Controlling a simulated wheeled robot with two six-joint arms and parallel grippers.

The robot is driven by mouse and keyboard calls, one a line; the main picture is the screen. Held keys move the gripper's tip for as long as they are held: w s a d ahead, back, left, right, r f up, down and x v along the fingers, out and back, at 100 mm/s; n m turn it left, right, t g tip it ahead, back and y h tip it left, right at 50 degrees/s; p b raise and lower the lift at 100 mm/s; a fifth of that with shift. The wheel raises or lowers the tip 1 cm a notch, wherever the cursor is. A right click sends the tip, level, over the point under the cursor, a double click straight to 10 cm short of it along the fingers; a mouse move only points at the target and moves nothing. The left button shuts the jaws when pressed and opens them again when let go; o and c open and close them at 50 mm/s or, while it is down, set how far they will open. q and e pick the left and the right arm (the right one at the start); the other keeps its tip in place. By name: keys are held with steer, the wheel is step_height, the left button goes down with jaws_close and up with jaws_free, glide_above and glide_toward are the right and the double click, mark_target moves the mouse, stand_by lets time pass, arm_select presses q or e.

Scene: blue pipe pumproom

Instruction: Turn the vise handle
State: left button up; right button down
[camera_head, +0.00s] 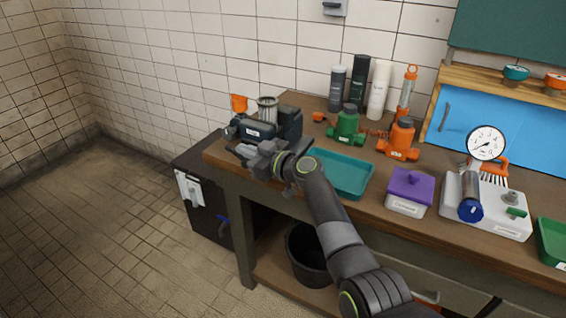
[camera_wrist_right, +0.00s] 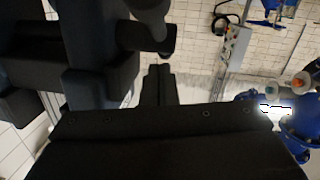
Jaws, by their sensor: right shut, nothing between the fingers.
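The dark vise (camera_head: 290,122) stands at the left end of the wooden bench, with a labelled body. My right gripper (camera_head: 252,154) is at the front of the vise, over the bench's front left corner. The gripper and wrist cover part of the vise's front, and I cannot make out the handle clearly. In the right wrist view, the two dark fingers (camera_wrist_right: 158,82) are together with nothing between them. A large dark shape, likely the vise (camera_wrist_right: 100,60), fills the upper left there, close to the fingers; I cannot tell whether they touch. My left gripper is in neither view.
A teal tray (camera_head: 345,174) lies right of my right wrist. Green (camera_head: 346,127) and orange (camera_head: 399,140) fittings, bottles and a purple-lidded box (camera_head: 409,190) stand farther right. A gauge (camera_head: 486,143) is beyond. A black bin (camera_head: 308,255) is below; the floor at left is clear.

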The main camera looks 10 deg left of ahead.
steer(key=b+v, duration=0.1)
steer(key=v, duration=1.5)
steer(key=shift+d, duration=0.2)
steer(key=shift+s, duration=0.1)
